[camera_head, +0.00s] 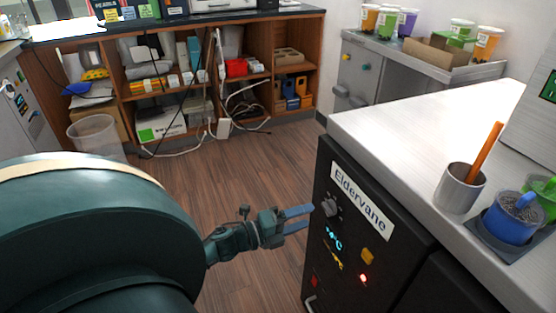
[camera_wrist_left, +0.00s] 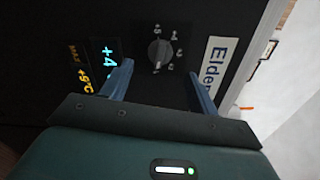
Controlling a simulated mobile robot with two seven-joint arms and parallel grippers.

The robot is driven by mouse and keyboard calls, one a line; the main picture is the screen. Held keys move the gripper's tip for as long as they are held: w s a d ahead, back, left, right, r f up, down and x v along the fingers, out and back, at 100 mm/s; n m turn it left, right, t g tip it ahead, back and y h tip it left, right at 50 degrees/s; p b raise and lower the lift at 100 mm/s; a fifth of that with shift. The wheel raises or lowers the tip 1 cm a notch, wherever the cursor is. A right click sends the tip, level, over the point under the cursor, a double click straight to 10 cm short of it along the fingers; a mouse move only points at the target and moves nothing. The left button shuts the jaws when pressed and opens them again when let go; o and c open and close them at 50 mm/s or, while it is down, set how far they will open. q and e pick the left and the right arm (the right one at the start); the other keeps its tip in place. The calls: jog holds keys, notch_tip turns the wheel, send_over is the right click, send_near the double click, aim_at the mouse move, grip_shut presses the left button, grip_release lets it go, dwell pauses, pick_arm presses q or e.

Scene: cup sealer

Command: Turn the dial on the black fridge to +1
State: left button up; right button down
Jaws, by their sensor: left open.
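The black fridge (camera_head: 372,235) stands under the counter at the right, with a white "Eldervane" label on its front. Its dial (camera_head: 332,205) is a grey round knob just below the label. In the left wrist view the dial (camera_wrist_left: 159,52) shows with numbers around it, beside a cyan display and the label. My left gripper (camera_head: 306,219) is open, its blue fingers pointing at the fridge front near the dial. In the left wrist view the open fingers (camera_wrist_left: 160,88) lie on either side of the dial, apart from it. My right gripper is not in view.
A cyan display (camera_head: 333,239), a yellow button (camera_head: 367,256) and a red light (camera_head: 363,278) sit below the dial. The counter (camera_head: 420,120) above holds a metal cup (camera_head: 459,188) and a blue cup (camera_head: 512,218). The wooden floor (camera_head: 230,180) is clear.

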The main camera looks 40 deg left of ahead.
pick_arm(q)
jog(key=v, duration=0.7)
jog(key=shift+s, duration=0.25)
